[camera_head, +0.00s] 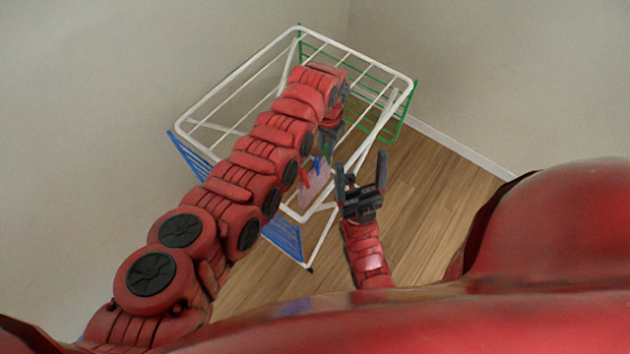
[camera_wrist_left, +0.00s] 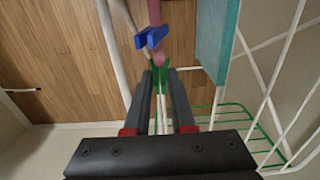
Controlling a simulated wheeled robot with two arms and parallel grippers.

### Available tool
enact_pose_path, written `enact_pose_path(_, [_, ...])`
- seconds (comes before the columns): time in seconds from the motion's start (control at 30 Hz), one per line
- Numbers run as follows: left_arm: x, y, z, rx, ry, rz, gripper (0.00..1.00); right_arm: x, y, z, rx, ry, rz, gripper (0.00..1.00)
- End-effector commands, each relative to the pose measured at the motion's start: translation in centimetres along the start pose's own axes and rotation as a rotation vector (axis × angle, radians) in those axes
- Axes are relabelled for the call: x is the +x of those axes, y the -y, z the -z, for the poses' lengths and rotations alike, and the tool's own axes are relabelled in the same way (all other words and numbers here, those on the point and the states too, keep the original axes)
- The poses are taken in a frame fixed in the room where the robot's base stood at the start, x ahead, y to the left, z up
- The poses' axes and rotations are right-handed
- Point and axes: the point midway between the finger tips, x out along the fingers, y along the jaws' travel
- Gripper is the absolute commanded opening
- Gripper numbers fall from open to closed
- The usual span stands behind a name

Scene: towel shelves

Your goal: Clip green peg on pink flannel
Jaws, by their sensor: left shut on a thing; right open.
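The pink flannel (camera_head: 314,188) hangs from the white drying rack below my left gripper in the head view. In the left wrist view the flannel (camera_wrist_left: 155,14) shows edge-on as a narrow pink strip. My left gripper (camera_wrist_left: 159,76) is shut on the green peg (camera_wrist_left: 158,80), whose tip points toward the flannel. The tip overlaps the flannel's edge in the picture; I cannot tell whether it grips it. A blue peg (camera_wrist_left: 151,37) sits on the flannel just beyond the green one. My right gripper (camera_head: 361,178) is open and empty, right of the flannel.
The white drying rack (camera_head: 248,62) has green side wings (camera_head: 408,108) and blue side wings (camera_head: 284,238). A teal cloth (camera_wrist_left: 215,40) hangs close right of my left gripper. Wooden floor (camera_head: 440,185) is clear at right.

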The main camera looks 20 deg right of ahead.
Motion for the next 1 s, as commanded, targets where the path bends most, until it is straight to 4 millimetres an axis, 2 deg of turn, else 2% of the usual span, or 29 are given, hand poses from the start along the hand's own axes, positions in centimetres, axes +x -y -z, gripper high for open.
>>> enact_pose_path(0.3, [-0.04, 0.01, 0.01, 0.0, 0.0, 0.0, 0.0, 0.02, 0.0, 0.01, 0.0, 0.0, 0.0, 0.78])
enact_pose_path(0.33, [-0.03, 0.0, 0.01, 0.0, 0.0, 0.0, 0.28, 0.02, 0.0, 0.0, 0.0, 0.0, 0.0, 0.78])
enact_pose_path(0.5, [-0.04, 0.0, 0.02, 0.0, -0.001, 0.0, 0.58, 0.02, 0.0, 0.01, 0.0, 0.0, 0.0, 0.78])
enact_pose_path(0.7, [-0.04, 0.0, 0.02, 0.0, -0.001, 0.0, 0.58, 0.02, 0.0, 0.0, 0.0, 0.0, 0.0, 0.78])
enact_pose_path(0.83, [-0.05, 0.01, 0.02, 0.0, -0.001, 0.0, 0.78, 0.02, 0.0, 0.0, 0.0, 0.0, 0.0, 0.78])
enact_pose_path(1.0, [-0.04, 0.0, 0.02, 0.0, 0.0, 0.0, 0.78, 0.02, 0.0, 0.0, 0.0, 0.0, 0.0, 0.78])
